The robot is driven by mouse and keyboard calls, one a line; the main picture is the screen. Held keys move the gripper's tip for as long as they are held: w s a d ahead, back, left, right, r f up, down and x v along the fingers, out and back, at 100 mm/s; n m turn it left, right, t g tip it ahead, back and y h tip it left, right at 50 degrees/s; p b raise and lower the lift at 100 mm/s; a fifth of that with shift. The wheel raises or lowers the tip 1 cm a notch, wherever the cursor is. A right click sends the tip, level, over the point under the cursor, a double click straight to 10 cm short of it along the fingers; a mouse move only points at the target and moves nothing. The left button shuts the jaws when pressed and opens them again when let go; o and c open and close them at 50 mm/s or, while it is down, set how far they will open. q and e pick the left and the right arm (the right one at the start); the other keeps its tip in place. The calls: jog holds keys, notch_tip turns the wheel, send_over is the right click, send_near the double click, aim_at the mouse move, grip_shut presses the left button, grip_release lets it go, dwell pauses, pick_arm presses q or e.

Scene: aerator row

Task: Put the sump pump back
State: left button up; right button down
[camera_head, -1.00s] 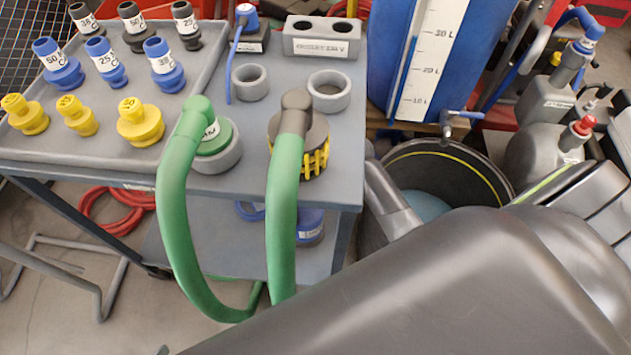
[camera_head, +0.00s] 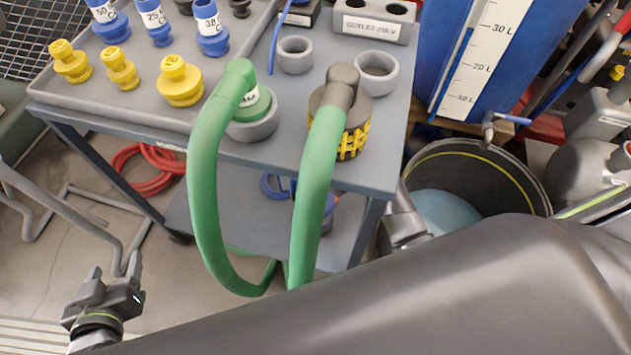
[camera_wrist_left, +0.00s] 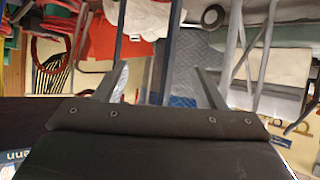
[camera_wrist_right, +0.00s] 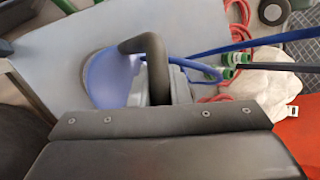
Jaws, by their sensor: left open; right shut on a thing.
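My right gripper (camera_wrist_right: 165,85) is shut on a dark curved handle (camera_wrist_right: 143,45) in the right wrist view, which I take to be the sump pump's. A rounded blue part (camera_wrist_right: 108,78) shows beside it; most of the pump is hidden, and I cannot tell whether it touches the grey surface. My right arm hides this gripper's grip in the head view. My left gripper (camera_head: 103,288) is open and empty at the lower left of the head view, above the floor and away from the cart. Its spread fingers also show in the left wrist view (camera_wrist_left: 160,85).
The grey cart (camera_head: 385,150) carries yellow, blue and black fittings, empty grey rings (camera_head: 376,74), and two green hoses (camera_head: 205,160) hanging over its front. A blue item sits on the lower shelf (camera_head: 235,220). A dark bucket (camera_head: 470,165) and blue tank (camera_head: 440,50) stand right.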

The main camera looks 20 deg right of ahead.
pick_arm(q)
jog(key=shift+w+a+r+t+y, duration=0.1)
jog(key=shift+w+r+t, duration=0.25)
jog(key=shift+r, duration=0.2)
jog(key=shift+w+a+r+t+y, duration=0.1)
jog(key=shift+w+r+t, duration=0.25)
jog(key=shift+r, duration=0.25)
jog(key=shift+w+a+r+t+y, duration=0.1)
jog(key=shift+w+r+t, duration=0.15)
jog(key=shift+r+t, duration=0.25)
pick_arm(e)
jog(key=shift+w+a+f, duration=0.2)
jog(key=shift+w+a, duration=0.05)
jog(key=shift+a, duration=0.2)
jog(key=shift+f, duration=0.1)
jog(key=c, duration=1.7)
grip_release()
jog(key=shift+s+f, duration=0.1)
jog(key=shift+f, duration=0.05)
jog(key=shift+c, duration=0.2)
pick_arm(q)
jog(key=shift+s+f, duration=0.1)
pick_arm(e)
jog(key=o, duration=0.4)
